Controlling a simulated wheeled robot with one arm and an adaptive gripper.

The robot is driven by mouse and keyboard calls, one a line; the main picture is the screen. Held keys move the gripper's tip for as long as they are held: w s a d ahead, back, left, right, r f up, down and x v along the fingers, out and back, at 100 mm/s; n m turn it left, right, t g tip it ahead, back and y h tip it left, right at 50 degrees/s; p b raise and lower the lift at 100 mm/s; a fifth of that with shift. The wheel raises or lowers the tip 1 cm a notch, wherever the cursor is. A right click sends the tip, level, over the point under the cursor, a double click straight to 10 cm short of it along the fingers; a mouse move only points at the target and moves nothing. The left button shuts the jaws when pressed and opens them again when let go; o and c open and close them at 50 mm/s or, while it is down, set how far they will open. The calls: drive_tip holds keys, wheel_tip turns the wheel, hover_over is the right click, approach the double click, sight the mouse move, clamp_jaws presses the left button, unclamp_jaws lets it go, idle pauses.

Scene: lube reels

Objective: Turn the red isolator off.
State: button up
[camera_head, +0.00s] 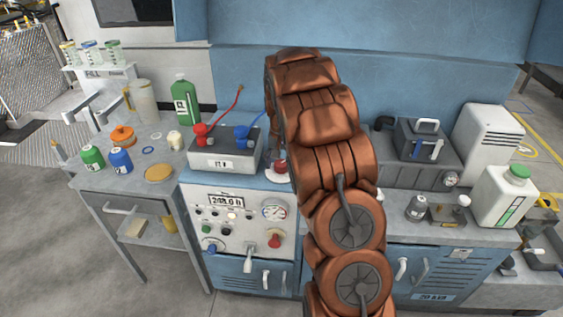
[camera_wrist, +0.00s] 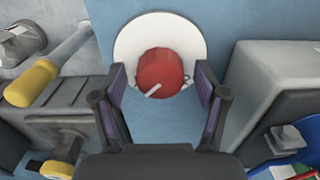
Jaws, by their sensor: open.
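The red isolator (camera_wrist: 161,74) is a round red knob on a white disc (camera_wrist: 127,42) in the wrist view. A short white mark on the knob lies at a slant. My gripper (camera_wrist: 160,88) is open, with one dark finger on each side of the knob. I cannot tell whether the fingers touch it. In the head view, the isolator (camera_head: 280,166) shows only partly on the blue surface beside the grey box, at the left edge of my arm. My gripper is hidden behind my arm there.
A grey box (camera_head: 222,160) with red and blue levers stands left of the isolator. The control panel (camera_head: 237,218) below carries a gauge and another red knob (camera_head: 274,240). In the wrist view, a yellow-ended handle (camera_wrist: 32,82) lies left and a grey box (camera_wrist: 262,85) stands close right.

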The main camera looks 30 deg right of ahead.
drive_tip(key=shift+c, duration=0.3)
drive_tip(key=c, duration=1.1)
drive_tip(key=shift+f+n+b, duration=0.15)
drive_tip(key=shift+n+b, duration=0.25)
drive_tip(key=shift+b, duration=0.1)
drive_tip(key=n+b, duration=0.2)
drive_tip(key=b, duration=0.1)
drive_tip(key=shift+f+n, duration=0.15)
drive_tip(key=shift+n, duration=0.25)
drive_tip(key=n+b, duration=0.2)
drive_tip(key=n, duration=0.2)
drive_tip(key=shift+n+b, duration=0.3)
drive_tip(key=shift+b, duration=0.1)
drive_tip(key=n, duration=0.1)
drive_tip(key=n+b, duration=0.1)
drive_tip(key=n, duration=0.3)
drive_tip(key=shift+r, duration=0.25)
drive_tip(key=n, duration=0.4)
drive_tip(key=shift+n, duration=0.3)
